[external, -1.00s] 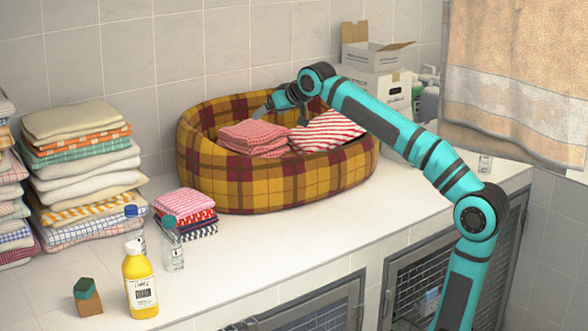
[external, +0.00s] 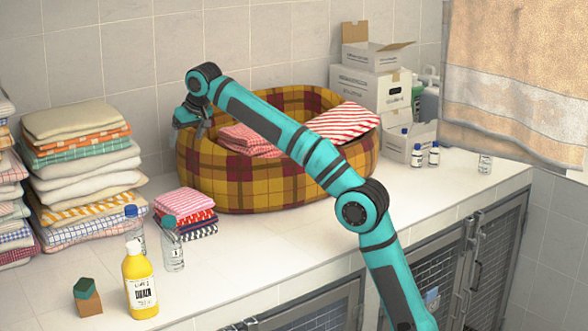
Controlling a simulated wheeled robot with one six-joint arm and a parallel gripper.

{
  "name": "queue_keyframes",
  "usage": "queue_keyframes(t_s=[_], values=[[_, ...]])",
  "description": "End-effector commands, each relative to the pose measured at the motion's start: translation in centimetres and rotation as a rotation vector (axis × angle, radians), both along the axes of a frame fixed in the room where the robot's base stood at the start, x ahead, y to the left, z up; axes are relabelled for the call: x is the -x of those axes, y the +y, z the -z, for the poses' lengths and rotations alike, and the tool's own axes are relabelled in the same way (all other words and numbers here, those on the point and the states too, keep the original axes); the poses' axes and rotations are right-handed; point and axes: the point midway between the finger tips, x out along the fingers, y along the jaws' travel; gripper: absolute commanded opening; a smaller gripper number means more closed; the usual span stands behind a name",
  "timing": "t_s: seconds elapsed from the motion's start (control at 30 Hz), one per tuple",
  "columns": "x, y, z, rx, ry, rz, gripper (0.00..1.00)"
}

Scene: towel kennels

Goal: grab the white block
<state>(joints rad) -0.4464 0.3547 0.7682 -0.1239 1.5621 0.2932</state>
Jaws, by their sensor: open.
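I cannot make out a white block anywhere in the external view. The only clear small blocks are a tan cube (external: 89,304) with a dark green piece (external: 85,288) on top, at the front left of the counter. My gripper (external: 202,132) is open, pointing down at the left rim of the plaid pet bed (external: 270,186). I see nothing held in it. Whether it touches the rim is hard to tell. Part of the bed's inside is hidden by its wall and my arm.
The bed holds folded red-and-white towels (external: 343,122). Tall towel stacks (external: 82,160) stand left. A small towel stack (external: 186,209), clear bottles (external: 172,250) and a yellow bottle (external: 139,281) stand in front. Boxes (external: 368,92) and small bottles (external: 434,155) stand right. The counter's front middle is clear.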

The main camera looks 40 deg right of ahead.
Motion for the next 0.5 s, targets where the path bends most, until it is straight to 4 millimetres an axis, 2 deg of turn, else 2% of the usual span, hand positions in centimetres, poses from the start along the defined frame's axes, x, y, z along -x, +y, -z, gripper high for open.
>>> queue_keyframes(t_s=[0.17,0.5], values=[[-0.8,1.8,1.2,0.014,0.033,-0.002,0.80],[-1.5,3.7,2.5,0.029,0.071,0.000,0.80]])
